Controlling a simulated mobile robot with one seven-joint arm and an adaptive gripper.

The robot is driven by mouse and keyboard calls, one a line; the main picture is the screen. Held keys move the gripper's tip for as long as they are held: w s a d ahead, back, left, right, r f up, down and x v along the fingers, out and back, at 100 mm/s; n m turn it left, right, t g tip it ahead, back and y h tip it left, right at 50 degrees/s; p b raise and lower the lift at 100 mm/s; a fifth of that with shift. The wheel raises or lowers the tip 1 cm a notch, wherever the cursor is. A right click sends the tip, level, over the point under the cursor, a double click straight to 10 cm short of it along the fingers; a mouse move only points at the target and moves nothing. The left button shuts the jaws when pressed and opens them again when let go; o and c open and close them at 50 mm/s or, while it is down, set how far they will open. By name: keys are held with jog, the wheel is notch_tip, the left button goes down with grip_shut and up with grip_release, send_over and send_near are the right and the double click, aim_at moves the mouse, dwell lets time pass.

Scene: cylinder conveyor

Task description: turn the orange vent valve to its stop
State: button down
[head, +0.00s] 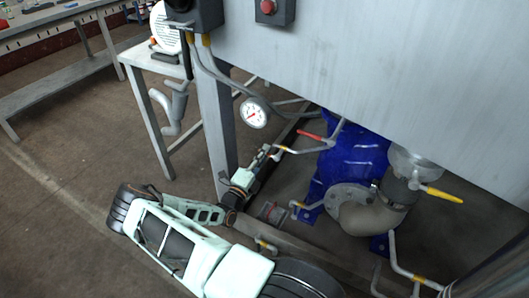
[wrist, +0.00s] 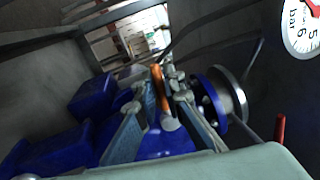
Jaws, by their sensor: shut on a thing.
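The orange vent valve handle (wrist: 157,82) stands between my two fingers in the wrist view, with a pale rounded end towards the camera. My gripper (wrist: 160,92) is shut on it, a finger on each side. In the head view my gripper (head: 271,152) reaches up to a small orange-and-pale lever (head: 287,149) left of the blue pump body. The fingers partly hide the handle, and its base and stop cannot be made out.
A blue pump body (head: 354,160) with a grey elbow pipe stands close on the right. A red lever (head: 311,135), a yellow lever (head: 444,194) and a pressure gauge (head: 254,113) are nearby. A large grey panel (head: 400,70) overhangs. Open floor lies left.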

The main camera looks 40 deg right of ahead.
jog(key=shift+s+f+n, duration=0.1)
jog(key=shift+f+n, duration=0.2)
jog(key=shift+n, duration=0.3)
jog(key=c, duration=2)
grip_release()
jog(key=shift+r, duration=0.1)
jog(key=v, duration=1.2)
